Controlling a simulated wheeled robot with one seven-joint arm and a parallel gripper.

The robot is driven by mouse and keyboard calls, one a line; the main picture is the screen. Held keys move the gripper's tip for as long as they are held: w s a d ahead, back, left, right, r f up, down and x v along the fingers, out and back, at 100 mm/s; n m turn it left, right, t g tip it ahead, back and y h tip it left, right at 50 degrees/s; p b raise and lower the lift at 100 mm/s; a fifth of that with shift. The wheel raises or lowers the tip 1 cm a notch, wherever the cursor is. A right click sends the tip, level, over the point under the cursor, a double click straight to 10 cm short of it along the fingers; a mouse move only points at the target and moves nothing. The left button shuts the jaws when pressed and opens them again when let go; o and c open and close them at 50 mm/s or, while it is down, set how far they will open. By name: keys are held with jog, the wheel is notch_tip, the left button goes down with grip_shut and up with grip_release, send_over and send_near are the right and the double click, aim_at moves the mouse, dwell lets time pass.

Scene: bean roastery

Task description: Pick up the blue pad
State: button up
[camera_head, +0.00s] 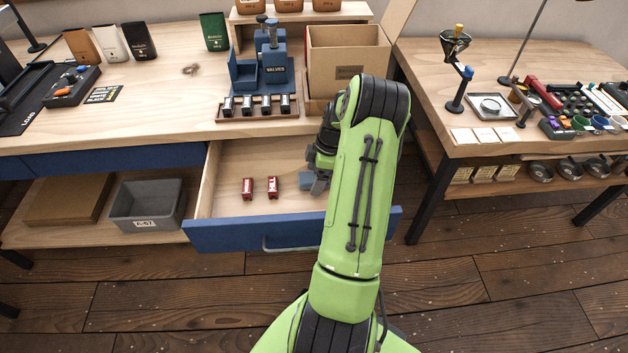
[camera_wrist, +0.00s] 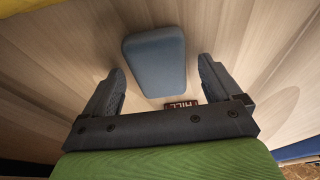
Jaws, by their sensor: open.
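The blue pad (camera_wrist: 155,62) is a rounded grey-blue block lying on the wooden floor of the open drawer. In the head view the pad (camera_head: 306,180) shows only in part beside my gripper (camera_head: 318,184). In the wrist view my gripper (camera_wrist: 158,95) is open, one finger on each side, with the pad ahead of and roughly between the fingertips. The fingers do not appear to touch it. My green arm hides the right part of the drawer in the head view.
The open drawer (camera_head: 291,234) has a blue front and wooden walls. Two small red items, one of them nearer the middle (camera_head: 272,187) and one to its left (camera_head: 247,188), lie left of the pad.

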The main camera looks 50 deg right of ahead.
jog(key=c, duration=1.2)
notch_tip(320, 180, up, 10)
jog(key=p, duration=0.3)
jog(key=shift+r+p, duration=0.25)
jog(key=shift+p, duration=0.05)
